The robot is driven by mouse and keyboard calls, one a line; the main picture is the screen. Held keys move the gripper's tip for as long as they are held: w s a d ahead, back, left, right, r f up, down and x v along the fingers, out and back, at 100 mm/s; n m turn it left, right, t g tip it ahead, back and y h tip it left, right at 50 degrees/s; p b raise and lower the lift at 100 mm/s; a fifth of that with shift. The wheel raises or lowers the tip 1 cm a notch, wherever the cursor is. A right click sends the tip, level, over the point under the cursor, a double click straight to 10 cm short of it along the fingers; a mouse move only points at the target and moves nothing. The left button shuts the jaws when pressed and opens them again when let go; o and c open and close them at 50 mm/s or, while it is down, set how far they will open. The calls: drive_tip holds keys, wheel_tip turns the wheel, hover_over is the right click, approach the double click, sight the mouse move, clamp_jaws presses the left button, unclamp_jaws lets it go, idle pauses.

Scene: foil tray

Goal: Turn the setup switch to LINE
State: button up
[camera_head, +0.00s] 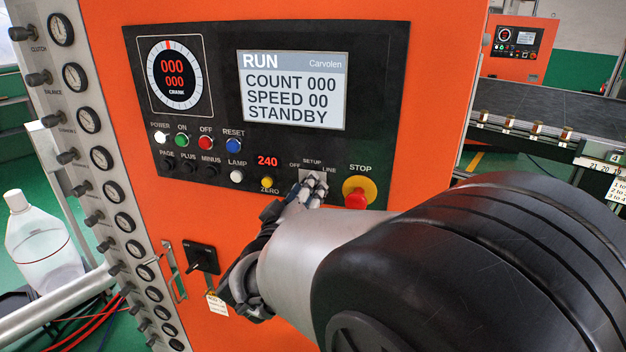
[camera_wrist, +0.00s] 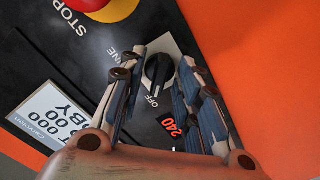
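The setup switch shows in the wrist view as a black knob (camera_wrist: 158,72) on a light plate. The knob's long side runs roughly toward the OFF label; I cannot tell surely which end is the pointer. The LINE label is partly covered by a finger. My gripper (camera_wrist: 159,62) is open, with one finger on each side of the knob and gaps visible between. In the head view my gripper (camera_head: 312,190) reaches the panel just below the OFF, SETUP and LINE labels, and its fingers hide the knob.
The red STOP button (camera_head: 356,196) on its yellow base sits close to the right of my gripper. The yellow ZERO button (camera_head: 267,182) and red 240 display (camera_head: 267,161) are close on the left. The screen (camera_head: 292,90) reads RUN, STANDBY. A black lever switch (camera_head: 201,257) sits below.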

drive_tip(key=shift+s, duration=0.1)
drive_tip(key=shift+c, duration=0.6)
clamp_jaws()
drive_tip(key=shift+m, duration=0.3)
drive_tip(key=shift+m+b, duration=4.35)
drive_tip(key=shift+m, duration=4.25)
